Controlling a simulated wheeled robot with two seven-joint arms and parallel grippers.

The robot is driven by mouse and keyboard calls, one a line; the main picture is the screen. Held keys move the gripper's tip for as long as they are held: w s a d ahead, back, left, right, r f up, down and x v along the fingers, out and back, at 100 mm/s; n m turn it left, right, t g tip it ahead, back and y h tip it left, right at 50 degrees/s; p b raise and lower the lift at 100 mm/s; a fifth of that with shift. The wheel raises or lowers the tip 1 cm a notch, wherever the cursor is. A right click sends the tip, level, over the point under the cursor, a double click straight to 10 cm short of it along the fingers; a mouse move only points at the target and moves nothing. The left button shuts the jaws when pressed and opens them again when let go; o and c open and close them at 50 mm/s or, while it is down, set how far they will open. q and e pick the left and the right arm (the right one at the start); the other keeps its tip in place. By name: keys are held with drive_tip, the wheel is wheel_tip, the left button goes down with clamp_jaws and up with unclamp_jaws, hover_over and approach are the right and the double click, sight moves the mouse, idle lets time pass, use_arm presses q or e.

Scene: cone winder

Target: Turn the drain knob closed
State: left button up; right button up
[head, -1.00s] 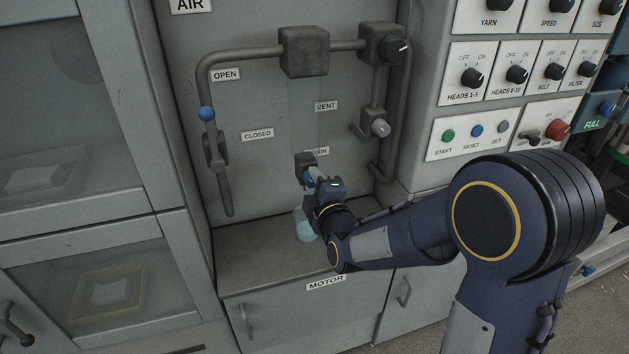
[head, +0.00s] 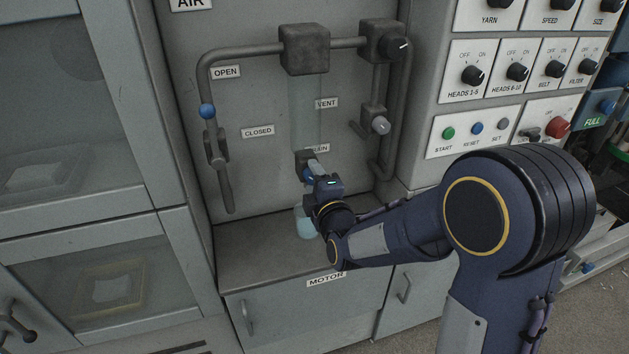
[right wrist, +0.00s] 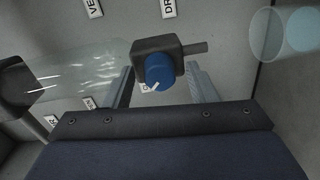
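The drain knob (right wrist: 158,71) is blue with a white pointer mark, set on a dark valve block (right wrist: 160,46) with a short spout. My right gripper (right wrist: 163,86) is open, one finger on each side of the knob. Gaps show between the knob and both fingers in the right wrist view. In the head view the right gripper (head: 311,171) is right at the valve. My left gripper is not in view.
A clear cup with pale blue contents (head: 305,223) stands on the ledge under the valve, close below my gripper. Grey pipes and a blue-ended lever (head: 207,111) are on the panel.

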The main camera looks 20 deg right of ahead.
drive_tip(key=shift+s, duration=0.1)
drive_tip(key=s, duration=0.7)
drive_tip(key=shift+s+d+r, duration=0.15)
drive_tip(key=shift+s, duration=0.15)
